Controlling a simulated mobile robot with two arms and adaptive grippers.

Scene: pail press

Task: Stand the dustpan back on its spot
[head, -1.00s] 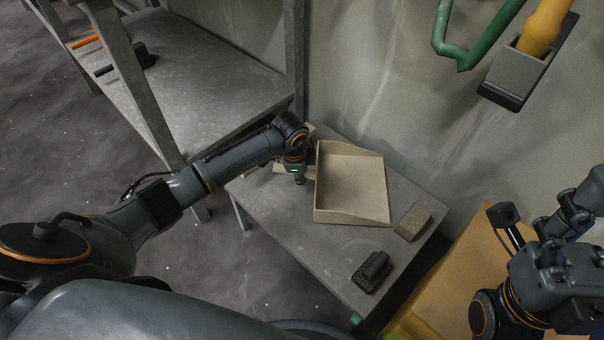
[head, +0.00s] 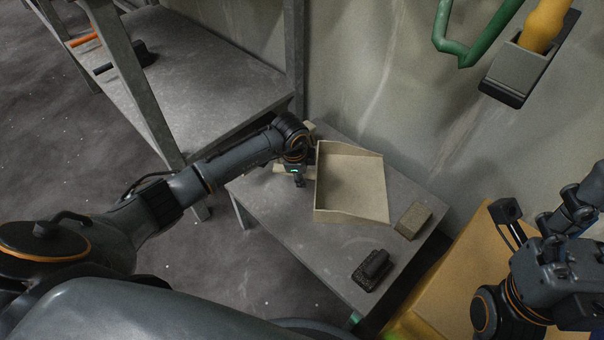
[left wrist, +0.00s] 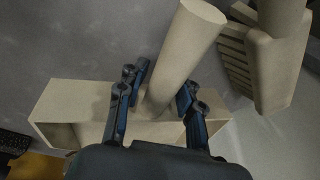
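The dustpan (head: 350,187) is beige and sits on the low grey table, with its open tray facing up and toward me. In the left wrist view its thick round handle (left wrist: 185,50) rises at a tilt from the pan (left wrist: 75,103). My left gripper (head: 299,182) is at the pan's left side. In the left wrist view its fingers (left wrist: 163,86) lie on both sides of the handle, drawn in against it near its lower end. The fingertip contact is partly hidden. My right gripper (head: 575,210) is at the right edge, clear of the table; its fingers are not clear.
A beige slotted or bristled piece (left wrist: 262,55) stands beside the handle. A dark brush-like block (head: 372,271) and a tan block (head: 413,220) lie on the low table (head: 320,255). A grey bench (head: 205,85) is at left, a wall behind, a cardboard-coloured box (head: 455,285) at right.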

